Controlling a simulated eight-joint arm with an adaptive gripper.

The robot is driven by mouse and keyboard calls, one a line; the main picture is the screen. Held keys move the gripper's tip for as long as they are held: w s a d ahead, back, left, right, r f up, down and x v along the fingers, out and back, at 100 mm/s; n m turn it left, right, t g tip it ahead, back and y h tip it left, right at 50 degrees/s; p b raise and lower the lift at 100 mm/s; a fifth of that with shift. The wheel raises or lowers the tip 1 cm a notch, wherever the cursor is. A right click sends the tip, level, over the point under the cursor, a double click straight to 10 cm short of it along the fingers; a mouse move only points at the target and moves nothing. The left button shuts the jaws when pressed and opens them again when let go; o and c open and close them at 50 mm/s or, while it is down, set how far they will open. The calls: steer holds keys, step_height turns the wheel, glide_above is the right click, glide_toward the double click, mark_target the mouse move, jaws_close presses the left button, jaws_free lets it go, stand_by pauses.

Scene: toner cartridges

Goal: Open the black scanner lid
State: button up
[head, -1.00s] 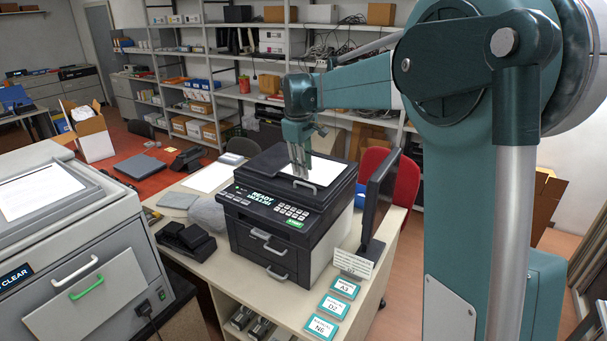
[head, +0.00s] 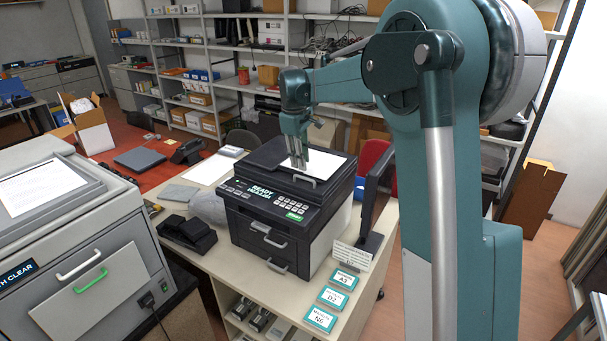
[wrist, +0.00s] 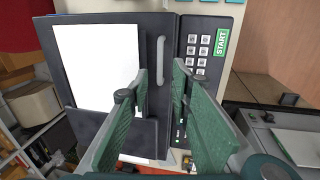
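The black scanner lid (head: 268,158) lies flat and shut on top of a black machine (head: 262,225) on the desk. A white sheet (wrist: 97,65) lies on the lid. The lid's grey bar handle (wrist: 160,60) is near its front edge, beside the keypad panel; it also shows in the head view (head: 305,181). My gripper (head: 298,166) points down over the lid, close to the handle. In the wrist view my gripper (wrist: 161,72) has its two green fingers apart, with the handle showing between them. I cannot tell whether a finger touches the handle.
A monitor (head: 374,205) stands close to the machine's right side, with a label card and several blue cards (head: 333,298) in front. A black device (head: 187,232) sits on the desk at left. A large grey machine (head: 75,250) fills the left foreground.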

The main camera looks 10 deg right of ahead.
mark_target(303, 178)
steer(key=shift+w+d+f, duration=0.15)
steer(key=shift+f, duration=1)
steer(key=shift+w+d+f, duration=0.15)
steer(key=shift+f, duration=0.95)
steer(key=shift+w+d+f, duration=0.15)
steer(key=shift+f, duration=1)
jaws_close()
